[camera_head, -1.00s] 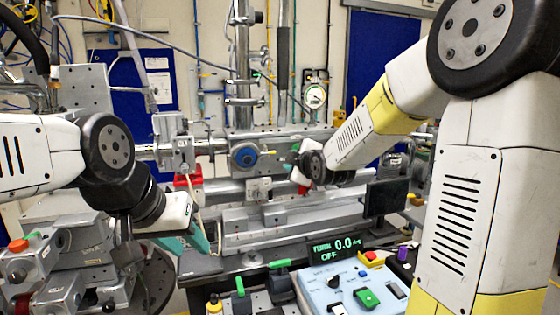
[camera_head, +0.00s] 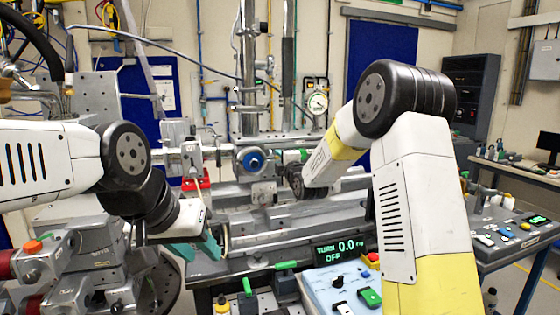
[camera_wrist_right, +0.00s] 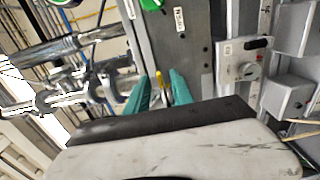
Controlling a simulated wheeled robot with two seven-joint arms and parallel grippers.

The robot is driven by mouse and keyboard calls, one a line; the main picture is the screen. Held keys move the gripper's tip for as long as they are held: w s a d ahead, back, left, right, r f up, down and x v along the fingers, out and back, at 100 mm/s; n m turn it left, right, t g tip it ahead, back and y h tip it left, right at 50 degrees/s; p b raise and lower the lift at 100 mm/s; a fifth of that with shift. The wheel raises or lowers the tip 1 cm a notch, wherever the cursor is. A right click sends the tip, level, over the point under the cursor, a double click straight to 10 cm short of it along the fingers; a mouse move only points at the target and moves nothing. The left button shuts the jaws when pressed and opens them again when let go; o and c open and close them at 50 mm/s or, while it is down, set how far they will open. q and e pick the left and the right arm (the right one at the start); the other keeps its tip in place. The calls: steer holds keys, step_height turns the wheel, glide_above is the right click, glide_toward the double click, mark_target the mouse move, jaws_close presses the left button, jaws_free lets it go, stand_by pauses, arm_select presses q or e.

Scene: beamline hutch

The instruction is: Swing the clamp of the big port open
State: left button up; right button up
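A round blue-centred fitting (camera_head: 252,160) sits on the metal pipework in the head view; I cannot tell whether it belongs to the big port. My right arm reaches just right of it, and its fingers are hidden there. In the right wrist view my right gripper (camera_wrist_right: 160,88) has two teal fingers spread apart. A small yellow piece (camera_wrist_right: 159,80), perhaps a clamp lever, shows between them; I see no firm contact. Metal pipes with ring fittings (camera_wrist_right: 106,88) lie left of the fingers. My left gripper (camera_head: 198,250) is open and empty, pointing down at the lower left.
A control box (camera_head: 330,290) and a green-digit display (camera_head: 340,250) stand in front. A grey rail bench (camera_head: 270,240) runs below the pipework. A grey plate (camera_wrist_right: 175,35) is above the right fingers.

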jaws_close()
steer(key=shift+f, duration=0.1)
stand_by(1.4)
